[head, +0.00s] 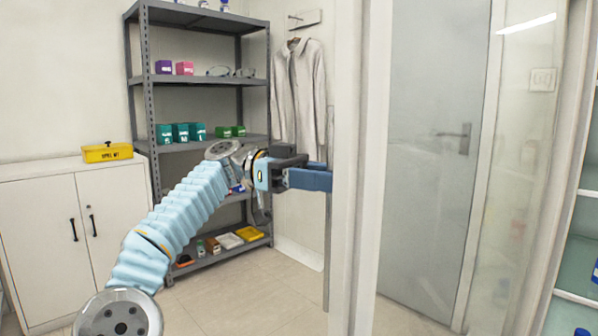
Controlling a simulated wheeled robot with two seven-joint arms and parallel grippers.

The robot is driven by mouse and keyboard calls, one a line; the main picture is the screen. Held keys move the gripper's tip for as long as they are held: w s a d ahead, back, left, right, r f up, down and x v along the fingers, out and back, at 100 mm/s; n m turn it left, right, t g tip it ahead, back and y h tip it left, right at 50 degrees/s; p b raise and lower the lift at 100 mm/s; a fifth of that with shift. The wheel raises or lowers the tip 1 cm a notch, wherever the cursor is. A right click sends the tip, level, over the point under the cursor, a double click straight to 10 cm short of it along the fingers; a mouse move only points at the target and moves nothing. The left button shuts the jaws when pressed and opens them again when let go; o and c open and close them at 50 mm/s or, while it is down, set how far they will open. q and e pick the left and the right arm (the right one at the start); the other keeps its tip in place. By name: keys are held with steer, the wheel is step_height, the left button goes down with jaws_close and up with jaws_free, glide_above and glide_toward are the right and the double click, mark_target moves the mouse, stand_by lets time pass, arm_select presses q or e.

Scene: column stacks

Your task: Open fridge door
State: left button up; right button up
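The fridge door (361,170) stands swung open across the middle of the head view, with a white frame and a clear pane. Its long vertical grey handle (328,240) runs along the left side of the frame. My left arm comes up from the lower left, and its gripper (322,178) is at the handle about midway along it. The blue fingers overlap the bar and look closed on it; the tips are partly hidden at the door edge. The fridge's inner shelves (577,298) show uncovered at the right edge. My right gripper is not in view.
A grey shelf rack (205,82) with small boxes stands behind my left arm. A white cabinet (55,225) with a yellow box (107,152) is at the left. A shirt (300,95) hangs on the wall. A grey room door (425,190) shows through the pane. Some floor (250,290) is clear.

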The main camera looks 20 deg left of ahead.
arm_select(q)
steer(key=p+v, duration=0.5)
steer(key=v, duration=0.7)
steer(key=shift+a+p, duration=0.25)
steer(key=shift+p, duration=0.1)
steer(key=shift+w, duration=0.1)
